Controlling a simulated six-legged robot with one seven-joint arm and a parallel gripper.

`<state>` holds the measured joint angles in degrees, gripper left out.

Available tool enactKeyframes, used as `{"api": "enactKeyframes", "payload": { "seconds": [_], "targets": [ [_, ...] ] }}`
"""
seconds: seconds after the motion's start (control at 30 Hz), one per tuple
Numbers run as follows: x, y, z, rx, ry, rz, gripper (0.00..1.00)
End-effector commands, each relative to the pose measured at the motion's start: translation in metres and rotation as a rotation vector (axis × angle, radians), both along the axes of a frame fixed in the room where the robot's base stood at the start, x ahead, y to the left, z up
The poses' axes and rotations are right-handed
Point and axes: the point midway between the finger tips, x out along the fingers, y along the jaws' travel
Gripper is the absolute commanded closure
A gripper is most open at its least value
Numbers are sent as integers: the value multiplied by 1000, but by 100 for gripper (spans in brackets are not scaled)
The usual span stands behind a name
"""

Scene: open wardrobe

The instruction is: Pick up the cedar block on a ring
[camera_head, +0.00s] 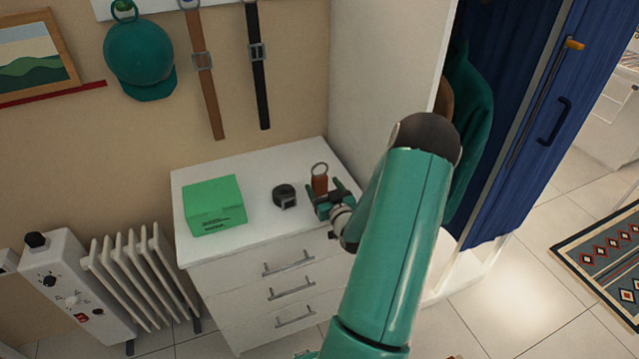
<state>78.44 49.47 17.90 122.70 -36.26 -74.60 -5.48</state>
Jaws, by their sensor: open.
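The cedar block (319,184) is a small reddish-brown block with a metal ring on top. It stands upright on the white dresser top (258,176), near its right side. My gripper (331,196) is green and open, right at the block on its near side. The fingers appear to reach toward the block's lower part, which they partly hide. I cannot tell whether they touch it.
A dark round coiled item (284,196) lies just left of the block. A green box (214,205) sits farther left on the dresser. A wardrobe side panel (385,85) rises behind the dresser on the right. A white radiator (140,275) stands left.

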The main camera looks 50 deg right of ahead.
Motion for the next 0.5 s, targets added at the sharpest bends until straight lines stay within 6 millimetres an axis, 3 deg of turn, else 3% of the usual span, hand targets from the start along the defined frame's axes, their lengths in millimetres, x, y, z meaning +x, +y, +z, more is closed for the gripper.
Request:
{"api": "enactKeyframes", "payload": {
  "seconds": [0.1,0.33,0.5],
  "targets": [
    [10,-6,0,-1,0,0,29],
    [12,-7,0,-1,1,0,29],
    [11,-7,0,-1,1,0,60]
  ]
}}
